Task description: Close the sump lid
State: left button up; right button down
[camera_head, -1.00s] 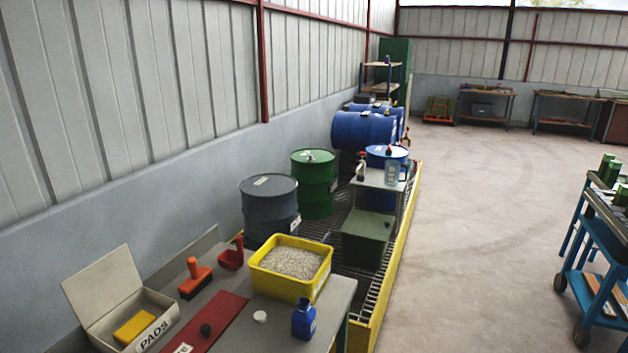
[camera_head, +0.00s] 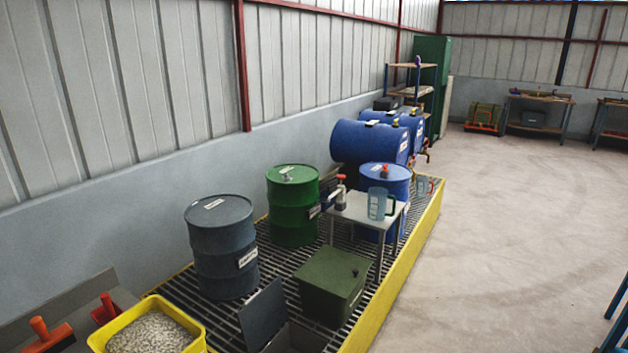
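A dark grey flat lid (camera_head: 263,315) stands tilted up beside a grey opening (camera_head: 296,338) in the grated floor of the yellow-edged platform, at the bottom of the head view. It looks like the sump lid, raised open. The near part of the opening is cut off by the frame's lower edge, so its inside is mostly hidden. Neither of my grippers is in view.
A green box with a black knob (camera_head: 328,288) sits just behind the opening. Grey (camera_head: 221,245) and green (camera_head: 292,205) drums stand left. A yellow tub of granules (camera_head: 195,345) is at lower left. Open concrete floor (camera_head: 500,240) lies right of the yellow edge (camera_head: 405,270).

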aim_at(262, 315)
jog(key=i+l, duration=0.25)
jog(key=i+l+u, duration=0.1)
jog(key=i+l, duration=0.15)
jog(key=l, duration=0.2)
jog(key=i+l, duration=0.25)
jog(key=l, duration=0.15)
jog(key=i+l+u, duration=0.1)
jog(key=i+l, duration=0.15)
jog(key=l, duration=0.15)
jog(key=i+l, duration=0.25)
jog(key=l, duration=0.15)
jog(key=i+l+u, duration=0.1)
jog(key=l, duration=0.3)
jog(key=i+l, duration=0.8)
jog(key=i, duration=0.15)
